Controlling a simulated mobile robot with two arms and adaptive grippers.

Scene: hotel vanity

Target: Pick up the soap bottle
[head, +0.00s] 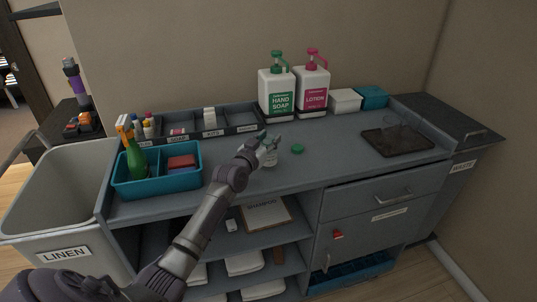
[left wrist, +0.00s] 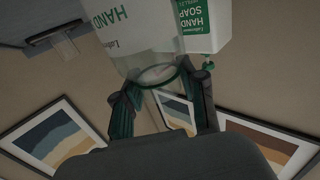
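The small clear soap bottle (head: 270,159) stands upright on the counter, partly hidden by my left gripper (head: 271,139). Its green-ringed open mouth (left wrist: 160,76) and its HAND label (left wrist: 118,18) show in the left wrist view. My left gripper also shows there (left wrist: 168,92), with its fingers apart on either side of the mouth; I cannot tell if either finger touches it. A large hand soap dispenser (head: 277,100) with a green pump stands at the back, and its label shows in the wrist view (left wrist: 197,22). My right gripper is not in view.
A green cap (head: 297,149) lies right of the bottle. A pink lotion dispenser (head: 312,90) stands at the back. A divided black tray (head: 240,128) is behind my gripper, a teal caddy (head: 157,186) to the left, and a dark tray (head: 410,148) to the right.

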